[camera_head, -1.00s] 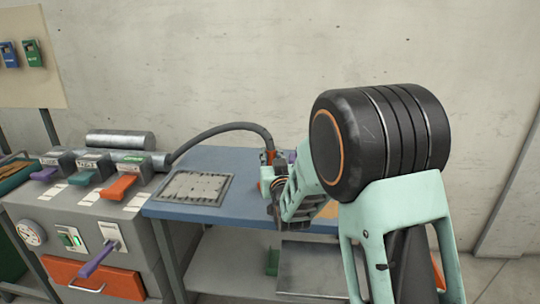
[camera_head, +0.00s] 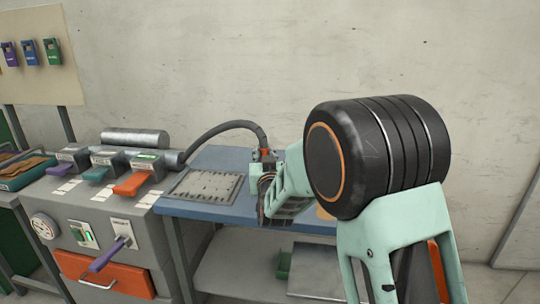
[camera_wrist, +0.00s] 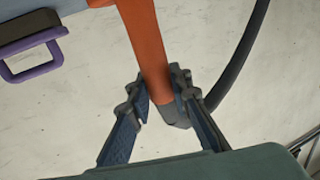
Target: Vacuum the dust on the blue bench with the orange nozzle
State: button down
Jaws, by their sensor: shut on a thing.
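My gripper (camera_wrist: 161,97) is shut on the orange nozzle (camera_wrist: 145,38) in the wrist view, with the nozzle's dark end between the fingers. In the head view only a bit of the orange nozzle (camera_head: 265,155) shows, beside my gripper (camera_head: 262,190) and over the blue bench. A dark hose runs from it to the left. The blue bench (camera_head: 215,212) stands in the middle, partly hidden by my arm. A grey slotted plate (camera_head: 207,187) lies on its left part. I cannot make out dust at this size.
A grey machine (camera_head: 85,205) with purple, teal and orange levers stands left of the bench. Its orange drawer (camera_head: 105,275) is below. The dark hose (camera_head: 215,130) arches over the bench's back left. A purple handle (camera_wrist: 35,65) shows in the wrist view. A concrete wall is behind.

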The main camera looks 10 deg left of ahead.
jog(key=shift+a, duration=1.1)
jog(key=shift+a+r, duration=0.1)
jog(key=shift+a, duration=0.05)
jog(key=shift+r+p, duration=0.85)
jog(key=shift+r, duration=1.5)
